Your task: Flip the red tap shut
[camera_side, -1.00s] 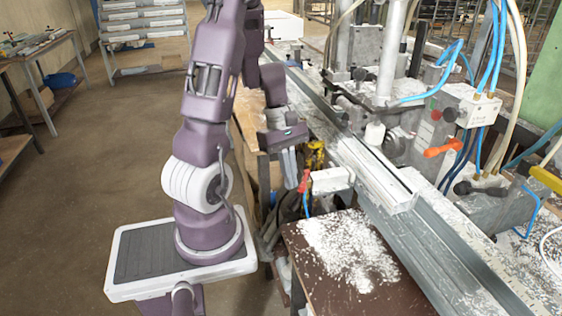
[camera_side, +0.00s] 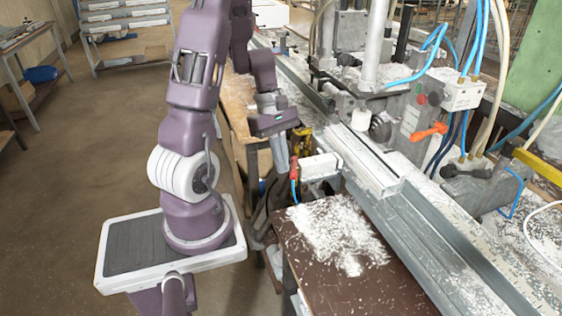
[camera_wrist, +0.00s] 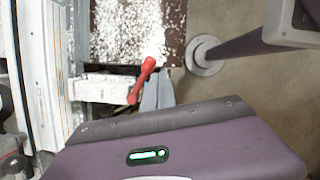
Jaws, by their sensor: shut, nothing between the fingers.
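The red tap (camera_side: 293,168) is a short lever at the left end of a white block (camera_side: 319,166), beside the bench rail. In the side view it stands roughly upright, with a blue hose below it. In the wrist view the red tap (camera_wrist: 142,80) slants across the right end of the white block (camera_wrist: 103,88). My gripper (camera_side: 283,172) is shut and empty, its grey fingers pointing down just left of the tap. In the wrist view my gripper (camera_wrist: 159,78) is close to the lever's right side; I cannot tell whether they touch.
A brown board (camera_side: 350,275) strewn with white chips lies in front of the tap. A long metal rail (camera_side: 420,215) runs along the right. An orange handle (camera_side: 430,132) and blue hoses (camera_side: 425,75) are on the machine behind. The floor at left is open.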

